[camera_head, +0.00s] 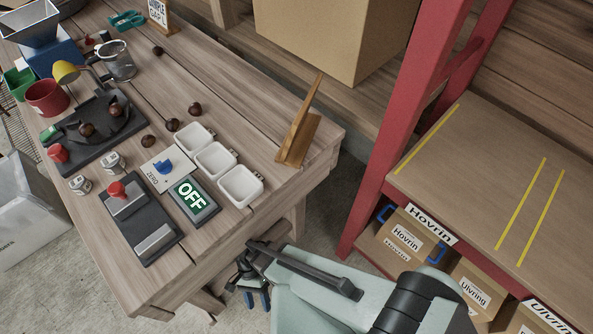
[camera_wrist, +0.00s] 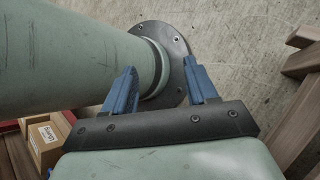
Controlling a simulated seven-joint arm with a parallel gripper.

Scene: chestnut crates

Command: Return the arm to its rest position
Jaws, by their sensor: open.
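My gripper (camera_head: 257,299) hangs low beside the near right edge of the wooden workbench (camera_head: 155,290) in the head view, its blue fingertips pointing down. In the wrist view my gripper (camera_wrist: 160,92) has its two blue fingers spread apart with nothing between them. My own pale green arm lies behind the fingers there, with the bare floor beyond. In the head view my arm comes in from the bottom right. Part of the gripper is hidden behind the wrist.
A red-framed shelf (camera_head: 420,90) with labelled cardboard boxes (camera_head: 402,240) stands right of my arm. Bare floor (camera_head: 345,170) shows between bench and shelf.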

